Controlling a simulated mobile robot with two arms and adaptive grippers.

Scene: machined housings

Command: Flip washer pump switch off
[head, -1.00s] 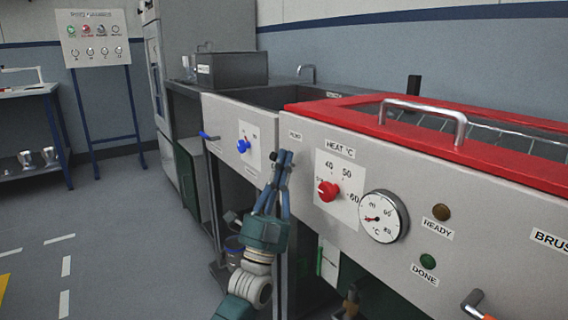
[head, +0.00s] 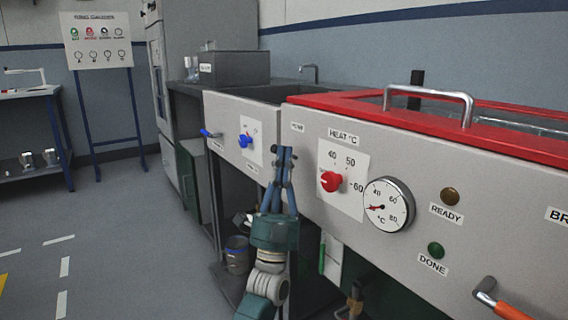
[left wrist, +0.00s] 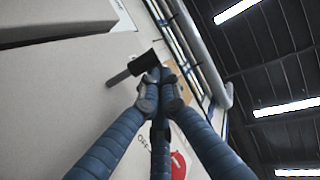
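The washer's grey front panel (head: 400,165) carries a PUMP label (head: 297,127) left of the red heat knob (head: 331,181). In the head view the pump switch below that label is hidden behind my fingers. The left wrist view shows a dark lever with a black tip (left wrist: 138,66), apparently this switch, standing out from the panel. My left gripper (head: 284,152) points up in front of it with its blue fingers drawn together. In the left wrist view its fingertips (left wrist: 160,88) are right by the black tip; I cannot tell whether they touch. My right gripper is not in view.
A round temperature gauge (head: 389,204), the READY lamp (head: 450,195) and the DONE lamp (head: 436,250) lie right of the red knob. A blue knob (head: 244,141) is on the sink panel to the left. A red-rimmed lid with a metal handle (head: 431,91) is above.

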